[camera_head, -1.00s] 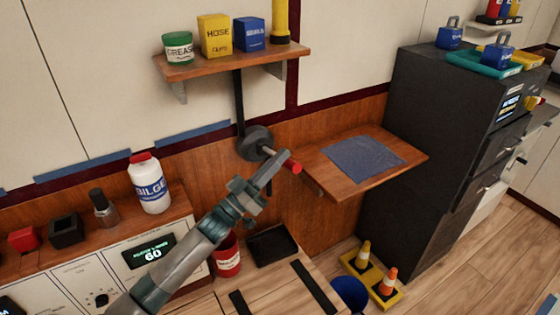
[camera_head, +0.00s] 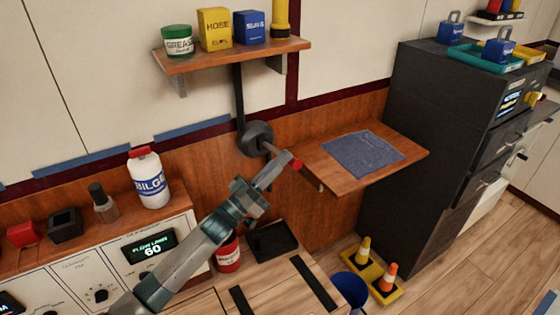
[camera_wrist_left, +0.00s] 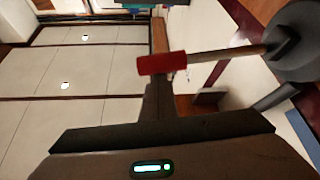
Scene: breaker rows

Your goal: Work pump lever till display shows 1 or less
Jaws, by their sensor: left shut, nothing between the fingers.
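The pump lever has a dark round hub (camera_head: 256,138) on the wall and a thin rod ending in a red grip (camera_head: 297,164). My left gripper (camera_head: 284,157) is shut and empty, with its tip at the lever's rod close to the red grip. In the left wrist view the red grip (camera_wrist_left: 162,63) lies across the shut fingertips (camera_wrist_left: 159,88), and the hub (camera_wrist_left: 295,42) is at the upper right. I cannot tell whether they touch. The display (camera_head: 152,246) on the white panel reads 60. My right gripper is out of view.
A wooden wall shelf (camera_head: 345,178) with a blue cloth (camera_head: 362,154) is right of the lever. An upper shelf (camera_head: 230,56) holds containers. A white bottle (camera_head: 149,178) stands on the left ledge. A red can (camera_head: 228,254) and black tray (camera_head: 272,241) sit below.

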